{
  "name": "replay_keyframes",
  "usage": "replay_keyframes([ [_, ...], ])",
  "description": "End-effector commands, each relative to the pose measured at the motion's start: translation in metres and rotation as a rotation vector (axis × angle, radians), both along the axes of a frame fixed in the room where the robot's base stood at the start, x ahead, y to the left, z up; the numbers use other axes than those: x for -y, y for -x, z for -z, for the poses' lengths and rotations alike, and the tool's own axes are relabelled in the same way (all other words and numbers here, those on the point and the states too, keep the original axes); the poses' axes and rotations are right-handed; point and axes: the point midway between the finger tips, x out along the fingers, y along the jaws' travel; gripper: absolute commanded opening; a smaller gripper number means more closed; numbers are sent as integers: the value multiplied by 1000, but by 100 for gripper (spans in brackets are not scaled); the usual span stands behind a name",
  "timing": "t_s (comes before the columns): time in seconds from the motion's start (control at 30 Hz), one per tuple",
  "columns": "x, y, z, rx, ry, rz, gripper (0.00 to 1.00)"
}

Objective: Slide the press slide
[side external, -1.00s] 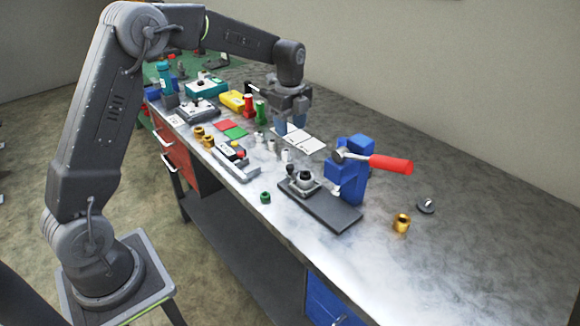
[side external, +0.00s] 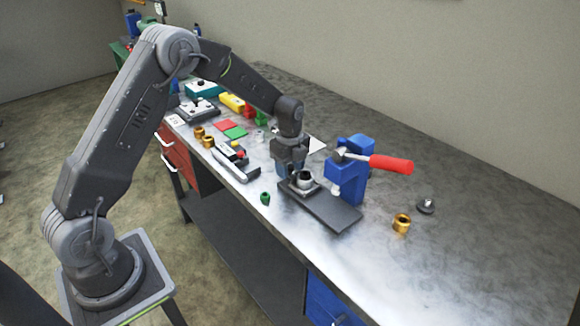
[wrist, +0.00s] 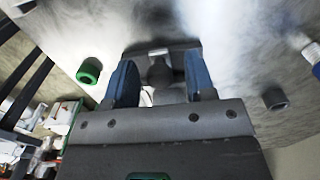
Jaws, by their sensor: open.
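The press is a blue frame (side external: 351,168) with a red-handled lever (side external: 390,164) on a dark base plate (side external: 330,211). The press slide (side external: 302,183), a small block with a round grey part on top, sits at the left end of the base plate. My gripper (side external: 289,171) is low over the slide's back left side in the side view, fingers pointing down. In the wrist view my gripper (wrist: 162,85) is open, with its two blue fingers apart and a dark rounded part (wrist: 162,75) between them. I cannot tell whether the fingers touch it.
A green ring (side external: 265,198) lies left of the base plate and a brass fitting (side external: 402,223) to its right. A grey part (side external: 425,206) lies beyond the fitting. A grey tool (side external: 236,164) and red and green squares lie at left. The right bench is clear.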

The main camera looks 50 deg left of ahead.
Motion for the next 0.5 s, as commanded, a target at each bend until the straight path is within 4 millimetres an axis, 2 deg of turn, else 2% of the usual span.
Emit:
replay_keyframes([
  [0.17, 0, 0, 0, 0, 0, 0, 50],
  [0.5, 0, 0, 0, 0, 0, 0, 17],
])
